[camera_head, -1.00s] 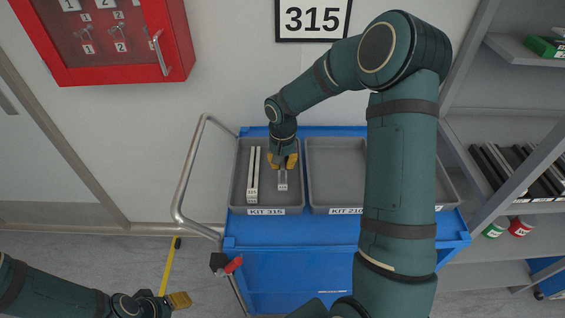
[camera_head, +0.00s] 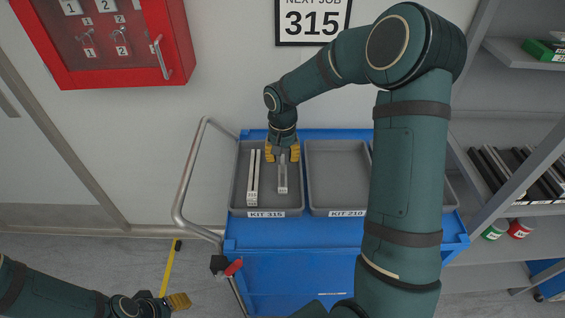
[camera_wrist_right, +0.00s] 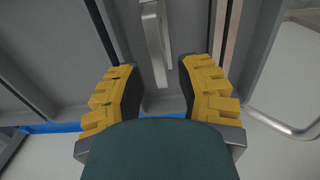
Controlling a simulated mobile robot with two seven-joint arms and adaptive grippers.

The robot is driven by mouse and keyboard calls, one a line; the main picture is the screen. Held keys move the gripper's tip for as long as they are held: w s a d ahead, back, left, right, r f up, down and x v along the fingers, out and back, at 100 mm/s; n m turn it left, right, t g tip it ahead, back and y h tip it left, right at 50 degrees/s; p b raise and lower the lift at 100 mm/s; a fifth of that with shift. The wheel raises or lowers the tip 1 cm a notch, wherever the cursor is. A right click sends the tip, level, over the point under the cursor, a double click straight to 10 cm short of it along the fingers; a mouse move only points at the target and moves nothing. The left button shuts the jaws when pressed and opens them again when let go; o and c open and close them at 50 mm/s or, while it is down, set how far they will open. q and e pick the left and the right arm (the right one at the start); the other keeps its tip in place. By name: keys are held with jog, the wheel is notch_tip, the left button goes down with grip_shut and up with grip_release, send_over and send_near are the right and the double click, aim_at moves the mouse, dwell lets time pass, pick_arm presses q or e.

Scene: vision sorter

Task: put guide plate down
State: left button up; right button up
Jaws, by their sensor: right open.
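The guide plate, a narrow grey metal strip (camera_head: 282,180), lies in the right part of the grey KIT 315 tray (camera_head: 240,200). It also shows in the right wrist view (camera_wrist_right: 155,45), ahead of the fingers. My right gripper (camera_head: 282,154) is over the far end of the tray. In the right wrist view its yellow fingers (camera_wrist_right: 168,95) stand wide apart, with a gap on both sides of the plate and nothing held. My left gripper (camera_head: 180,301) is at the lower left, away from the cart; its finger gap is not clear.
A longer pale rail (camera_head: 253,180) lies left of the plate in the same tray. The empty KIT 210 tray (camera_head: 335,175) is beside it on the blue cart (camera_head: 290,235). A metal cart handle (camera_head: 181,185) stands left. Shelves (camera_head: 510,110) are at right.

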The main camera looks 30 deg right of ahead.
notch_tip(320, 180, up, 8)
jog(key=shift+p, duration=0.4)
dwell(0.3)
